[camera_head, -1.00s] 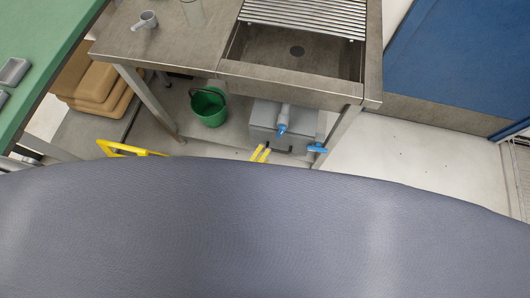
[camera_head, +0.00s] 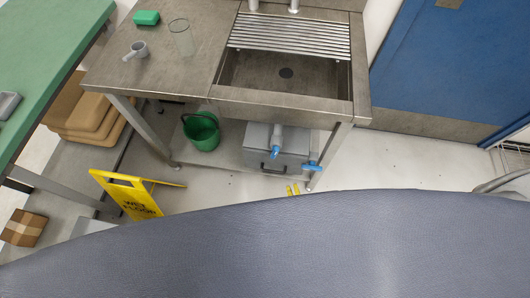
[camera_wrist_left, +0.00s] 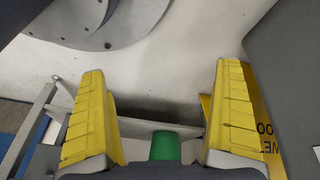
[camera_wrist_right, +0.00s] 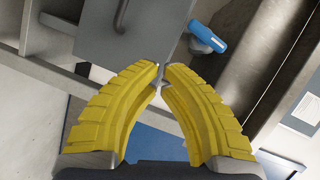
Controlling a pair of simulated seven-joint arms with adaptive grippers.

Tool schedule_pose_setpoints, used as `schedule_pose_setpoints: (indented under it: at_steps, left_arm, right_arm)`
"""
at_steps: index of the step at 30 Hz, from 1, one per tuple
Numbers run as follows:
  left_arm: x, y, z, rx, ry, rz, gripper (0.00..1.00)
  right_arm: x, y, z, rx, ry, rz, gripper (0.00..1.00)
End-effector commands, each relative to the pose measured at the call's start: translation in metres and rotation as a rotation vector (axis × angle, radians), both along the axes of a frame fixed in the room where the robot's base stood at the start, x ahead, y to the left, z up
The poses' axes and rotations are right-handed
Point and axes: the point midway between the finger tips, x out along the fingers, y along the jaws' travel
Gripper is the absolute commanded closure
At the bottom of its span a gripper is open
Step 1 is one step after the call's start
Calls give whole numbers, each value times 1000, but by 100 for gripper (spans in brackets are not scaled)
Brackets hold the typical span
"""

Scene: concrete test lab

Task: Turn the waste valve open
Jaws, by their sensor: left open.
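Two blue valve handles show under the steel sink: one (camera_head: 276,152) at the lower end of a grey pipe, another (camera_head: 313,167) at the right side of a grey box (camera_head: 258,158). I cannot tell which is the waste valve. My right gripper (camera_head: 293,189) is empty, below and left of the right-hand handle and apart from it. In the right wrist view its yellow fingertips (camera_wrist_right: 161,68) meet or nearly meet, with a blue handle (camera_wrist_right: 209,37) beyond them to the upper right. My left gripper (camera_wrist_left: 157,85) is open and empty, outside the head view.
A green bucket (camera_head: 202,131) stands left of the box. A yellow wet-floor sign (camera_head: 130,193) stands at the left, near a cardboard box (camera_head: 24,228). A sink leg (camera_head: 328,155) stands beside the right-hand handle. The floor to its right is clear.

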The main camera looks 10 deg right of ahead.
Motion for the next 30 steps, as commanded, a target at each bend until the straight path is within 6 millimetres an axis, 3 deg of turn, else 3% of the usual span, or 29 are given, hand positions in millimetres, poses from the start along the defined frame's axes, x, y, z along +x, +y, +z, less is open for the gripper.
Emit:
schedule_pose_setpoints:
  at_steps: [3,7,13,17,30]
  left_arm:
    - [-36,16,-11,88,113,-165,0]
    - [-54,21,-14,140,180,-311,0]
    - [-58,23,-15,159,198,-380,0]
    - [-58,23,-15,160,197,-382,0]
    - [-57,23,-14,158,195,-380,0]
  right_arm:
    - [12,-13,36,207,-126,-89,100]
    - [13,-24,54,367,-208,-144,100]
    - [17,-28,59,449,-233,-160,100]
    - [29,-29,60,451,-233,-160,100]
    - [104,-37,63,448,-232,-160,100]
